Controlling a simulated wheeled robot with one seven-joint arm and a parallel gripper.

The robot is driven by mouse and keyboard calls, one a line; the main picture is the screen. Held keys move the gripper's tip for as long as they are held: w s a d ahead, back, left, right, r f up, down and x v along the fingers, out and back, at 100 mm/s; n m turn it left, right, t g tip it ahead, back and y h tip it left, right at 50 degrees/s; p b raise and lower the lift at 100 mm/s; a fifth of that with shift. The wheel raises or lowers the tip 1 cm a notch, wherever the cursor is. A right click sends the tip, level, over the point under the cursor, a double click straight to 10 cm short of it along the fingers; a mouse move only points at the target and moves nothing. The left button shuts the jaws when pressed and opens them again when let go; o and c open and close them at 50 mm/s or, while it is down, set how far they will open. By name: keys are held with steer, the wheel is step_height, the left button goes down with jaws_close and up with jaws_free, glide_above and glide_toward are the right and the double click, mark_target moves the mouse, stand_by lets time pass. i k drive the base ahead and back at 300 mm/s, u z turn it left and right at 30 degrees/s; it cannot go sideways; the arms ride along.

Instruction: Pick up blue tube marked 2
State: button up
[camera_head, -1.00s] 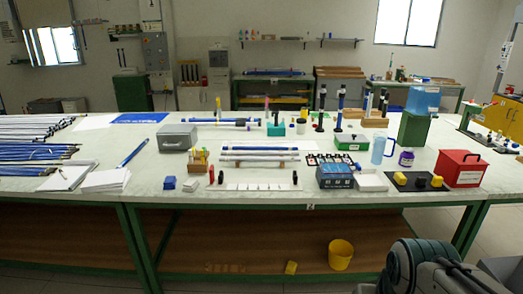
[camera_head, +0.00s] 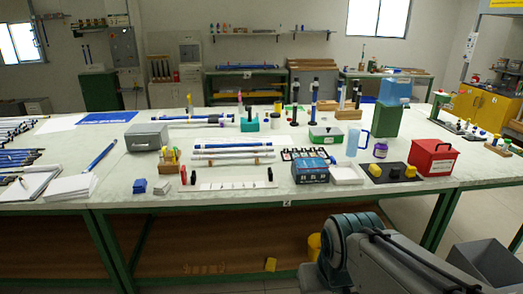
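Several blue tubes are in the head view, and no number can be read on any of them. One blue tube (camera_head: 232,145) lies across a low rack at mid-table, above a white tube (camera_head: 232,152). Another blue tube (camera_head: 101,155) lies slanted on the left of the table. Two blue tubes with black ends stand upright at the back, one (camera_head: 295,95) left of the other (camera_head: 314,97). More blue tubes (camera_head: 18,157) lie at the far left edge. A grey part of my arm shows at the lower right; my gripper is not seen.
The white table (camera_head: 230,206) has green legs and a brown lower shelf. A red box (camera_head: 433,157), blue box (camera_head: 310,171), grey metal box (camera_head: 146,137) and clear jug (camera_head: 357,139) stand on it. A grey bin (camera_head: 485,265) is on the floor at right. Bare tabletop shows left of centre.

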mark_target(197, 146)
steer(key=u, duration=0.85)
steer(key=i, duration=1.2)
steer(key=z, duration=0.8)
steer(key=i, duration=1.3)
steer(key=z, duration=0.05)
